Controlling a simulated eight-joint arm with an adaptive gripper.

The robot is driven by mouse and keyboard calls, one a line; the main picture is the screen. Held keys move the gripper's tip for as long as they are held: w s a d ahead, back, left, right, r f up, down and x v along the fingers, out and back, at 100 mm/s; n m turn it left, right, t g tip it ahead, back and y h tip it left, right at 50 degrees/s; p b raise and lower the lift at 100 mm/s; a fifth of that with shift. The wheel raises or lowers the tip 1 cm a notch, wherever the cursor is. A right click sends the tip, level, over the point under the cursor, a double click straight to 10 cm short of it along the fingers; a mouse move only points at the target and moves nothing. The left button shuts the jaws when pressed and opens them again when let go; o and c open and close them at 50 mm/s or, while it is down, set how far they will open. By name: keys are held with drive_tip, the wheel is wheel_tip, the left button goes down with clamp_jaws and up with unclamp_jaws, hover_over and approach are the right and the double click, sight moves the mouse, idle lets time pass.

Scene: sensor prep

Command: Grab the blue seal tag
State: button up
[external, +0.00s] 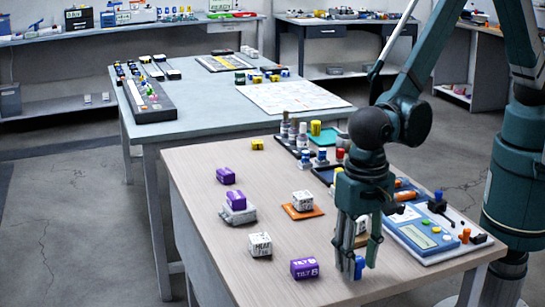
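My gripper (359,262) points down over the front right part of the wooden table. A small blue piece (359,270), which may be the blue seal tag, shows between and just beside its fingertips. The fingers hide part of the piece. I cannot tell whether they touch it, or whether it rests on the table or is held. No lettering can be read on it.
Purple blocks (304,268) and a white printed block (260,244) lie left of my gripper on the wooden table (200,185). A blue-and-white control panel (425,235) is close on the right. Small bottles (303,138) stand behind. The table's left front is clear.

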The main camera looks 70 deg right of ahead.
drive_tip(key=shift+f, duration=0.65)
drive_tip(key=shift+c, duration=0.5)
drive_tip(key=c, duration=0.7)
